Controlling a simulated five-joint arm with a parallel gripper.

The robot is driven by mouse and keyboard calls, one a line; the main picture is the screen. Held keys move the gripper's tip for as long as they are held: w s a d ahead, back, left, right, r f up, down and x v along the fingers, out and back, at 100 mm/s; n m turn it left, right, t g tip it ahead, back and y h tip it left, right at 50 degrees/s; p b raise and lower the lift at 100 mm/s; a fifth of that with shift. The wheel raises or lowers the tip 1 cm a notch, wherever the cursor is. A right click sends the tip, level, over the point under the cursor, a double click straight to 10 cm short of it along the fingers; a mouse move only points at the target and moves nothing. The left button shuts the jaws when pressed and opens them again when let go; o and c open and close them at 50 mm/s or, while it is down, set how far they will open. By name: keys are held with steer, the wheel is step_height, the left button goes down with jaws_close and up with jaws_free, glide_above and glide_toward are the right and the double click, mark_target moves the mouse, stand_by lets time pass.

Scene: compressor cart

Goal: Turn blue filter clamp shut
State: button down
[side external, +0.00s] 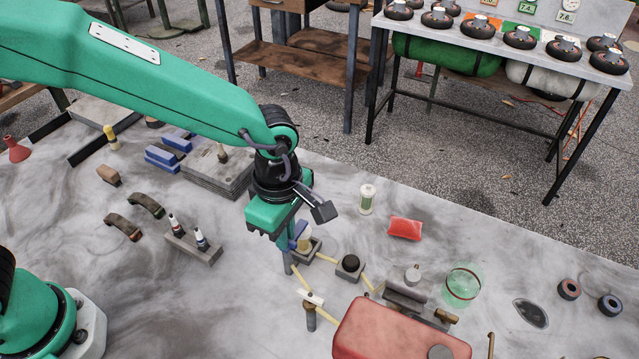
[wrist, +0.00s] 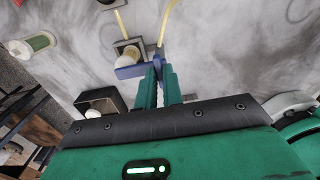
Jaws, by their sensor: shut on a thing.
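The blue filter clamp (wrist: 140,68) shows in the wrist view as a blue bar running across a pale, round filter (wrist: 129,53) on a square grey block. My gripper (wrist: 160,74) is shut on the right part of this blue bar. In the side external view my gripper (side external: 290,250) points down at the filter, and a bit of the blue clamp (side external: 299,230) shows beside the fingers. The grey block (side external: 316,249) sits partly behind the fingers. The clamp's exact angle is hard to tell from the side.
Yellow tubing links the filter block to a black-knobbed block (side external: 349,264) and a white-handled valve (side external: 311,298). A red tank (side external: 400,332) stands in front right.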

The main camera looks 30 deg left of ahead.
steer(key=c, duration=1.5)
jaws_free()
steer(key=shift+c, duration=0.2)
steer(key=shift+r, duration=3.95)
